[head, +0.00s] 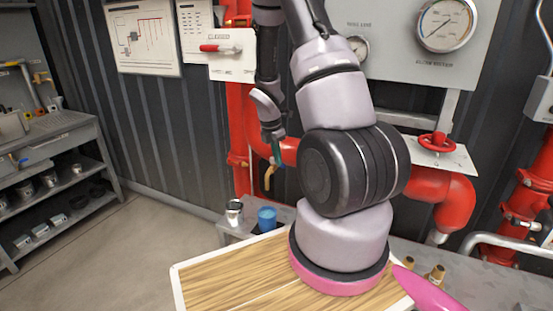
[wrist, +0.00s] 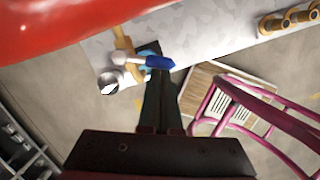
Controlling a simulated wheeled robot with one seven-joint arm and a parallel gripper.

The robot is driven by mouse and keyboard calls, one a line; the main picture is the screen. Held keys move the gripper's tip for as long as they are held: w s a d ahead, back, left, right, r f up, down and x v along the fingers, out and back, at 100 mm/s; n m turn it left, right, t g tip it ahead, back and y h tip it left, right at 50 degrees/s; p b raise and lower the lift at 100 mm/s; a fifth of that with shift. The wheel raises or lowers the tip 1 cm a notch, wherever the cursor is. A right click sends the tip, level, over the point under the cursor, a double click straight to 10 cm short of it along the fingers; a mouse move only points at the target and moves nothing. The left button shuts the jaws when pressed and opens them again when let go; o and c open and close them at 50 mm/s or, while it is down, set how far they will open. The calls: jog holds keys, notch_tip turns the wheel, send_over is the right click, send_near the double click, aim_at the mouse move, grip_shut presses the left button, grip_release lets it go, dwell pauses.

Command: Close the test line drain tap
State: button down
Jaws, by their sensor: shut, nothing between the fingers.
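The drain tap has a brass body (wrist: 127,52) below the red pipe, and its spout (head: 269,178) hangs down in the head view. Its lever has a blue grip (wrist: 160,62) that sticks out to the right, across the body, in the wrist view. My gripper (wrist: 158,82) is shut and empty. Its fingertips are right by the blue grip; I cannot tell whether they touch it. In the head view my gripper (head: 277,158) is small, just above the spout, and the lever is hard to make out there.
A blue cup (head: 267,217) and a metal cup (head: 234,211) stand on the grey bench under the tap. The red pipe (wrist: 70,22) is close above. A red handwheel (head: 438,143) is at right.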

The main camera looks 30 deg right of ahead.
jog(key=shift+d+n, duration=0.4)
jog(key=shift+n, duration=0.4)
jog(key=shift+d+n+t, duration=0.3)
jog(key=shift+d+n, duration=0.1)
jog(key=shift+n, duration=0.4)
jog(key=shift+d+n+y, duration=0.3)
jog(key=shift+d+n, duration=0.2)
jog(key=shift+n, duration=0.5)
jog(key=shift+w, duration=0.1)
jog(key=shift+a, duration=0.1)
